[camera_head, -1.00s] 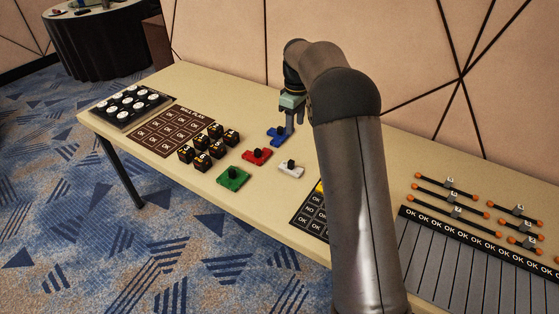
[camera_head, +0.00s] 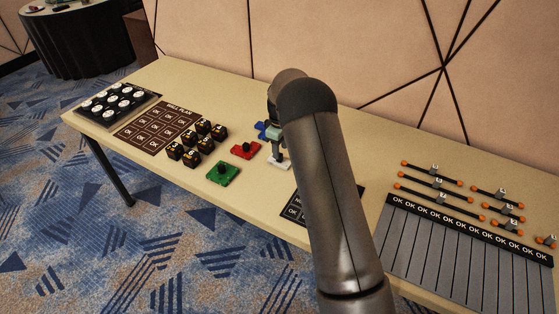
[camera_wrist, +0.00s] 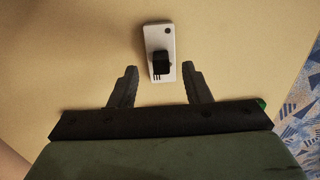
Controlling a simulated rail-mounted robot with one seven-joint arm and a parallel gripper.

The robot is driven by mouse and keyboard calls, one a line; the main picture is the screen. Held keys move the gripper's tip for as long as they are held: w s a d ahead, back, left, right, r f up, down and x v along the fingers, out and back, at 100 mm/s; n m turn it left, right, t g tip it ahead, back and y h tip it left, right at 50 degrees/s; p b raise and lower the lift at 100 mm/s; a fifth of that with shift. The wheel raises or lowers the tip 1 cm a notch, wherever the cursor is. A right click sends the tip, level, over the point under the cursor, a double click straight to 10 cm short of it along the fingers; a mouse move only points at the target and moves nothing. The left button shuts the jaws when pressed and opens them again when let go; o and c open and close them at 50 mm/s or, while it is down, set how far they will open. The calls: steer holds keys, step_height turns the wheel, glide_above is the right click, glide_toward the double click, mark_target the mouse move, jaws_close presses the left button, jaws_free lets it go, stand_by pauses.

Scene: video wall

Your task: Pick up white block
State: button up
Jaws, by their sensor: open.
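The white block (camera_wrist: 151,37) is a flat white plate with a black knob (camera_wrist: 160,62) on top. In the wrist view it lies on the table at the top centre, just beyond and between my fingertips. In the head view the white block (camera_head: 281,166) shows low beside my gripper (camera_head: 277,155), which hangs over it and hides part of it. In the wrist view my gripper (camera_wrist: 160,75) is open, with its two dark fingers apart and nothing between them but the near end of the block. I cannot tell the exact height above the block.
A red block (camera_head: 245,150), a green block (camera_head: 223,173) and a partly hidden blue block (camera_head: 262,131) lie close by on the table (camera_head: 150,172). Several black cubes (camera_head: 190,146) stand left of them. A dark OK board (camera_head: 294,209) lies to the right, partly behind my arm.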

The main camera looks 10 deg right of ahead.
mark_target(282, 163)
steer(key=shift+a+f+p, duration=0.1)
steer(key=shift+f+p, duration=0.2)
steer(key=shift+f, duration=1.55)
jaws_close()
steer(key=shift+r, duration=0.1)
